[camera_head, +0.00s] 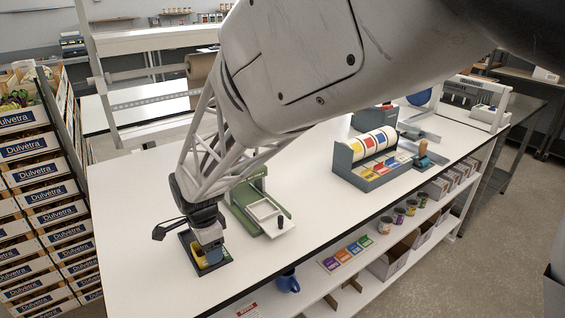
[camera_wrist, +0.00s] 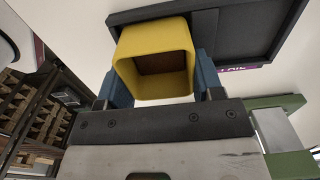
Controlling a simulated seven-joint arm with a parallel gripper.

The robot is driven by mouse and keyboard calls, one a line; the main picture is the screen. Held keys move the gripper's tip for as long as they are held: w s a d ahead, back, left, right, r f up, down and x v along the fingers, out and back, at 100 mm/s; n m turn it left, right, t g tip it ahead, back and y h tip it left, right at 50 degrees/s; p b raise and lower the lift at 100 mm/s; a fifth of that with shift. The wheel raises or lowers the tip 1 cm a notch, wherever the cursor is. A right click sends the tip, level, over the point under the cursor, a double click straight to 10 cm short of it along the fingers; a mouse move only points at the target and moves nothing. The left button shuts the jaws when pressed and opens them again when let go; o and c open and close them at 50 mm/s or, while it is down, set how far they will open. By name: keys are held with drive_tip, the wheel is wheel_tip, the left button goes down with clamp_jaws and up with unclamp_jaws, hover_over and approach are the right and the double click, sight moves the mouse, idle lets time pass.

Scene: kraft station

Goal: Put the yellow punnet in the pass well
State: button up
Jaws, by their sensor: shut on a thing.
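The yellow punnet (camera_head: 198,256) is a small open box at the front left of the white bench. In the wrist view the punnet (camera_wrist: 125,68) sits between the two blue fingers of my gripper (camera_wrist: 162,78), which is shut on its sides. The gripper (camera_head: 208,240) points down over a dark, shallow, rimmed tray (camera_wrist: 250,30), which also shows in the head view (camera_head: 226,264). The punnet overlaps the left part of this tray; I cannot tell whether it touches the tray floor. A partly hidden purple label shows at the tray's edge.
A green device with a white plate (camera_head: 264,214) stands just right of the tray. A grey rack with coloured rolls (camera_head: 366,152) is farther right. Stacked cartons (camera_head: 35,190) stand left of the bench. The bench between the green device and the rack is clear.

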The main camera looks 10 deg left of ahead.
drive_tip(key=o, duration=1)
drive_tip(key=shift+r, duration=0.1)
wheel_tip(320, 180, up, 8)
idle(1.2)
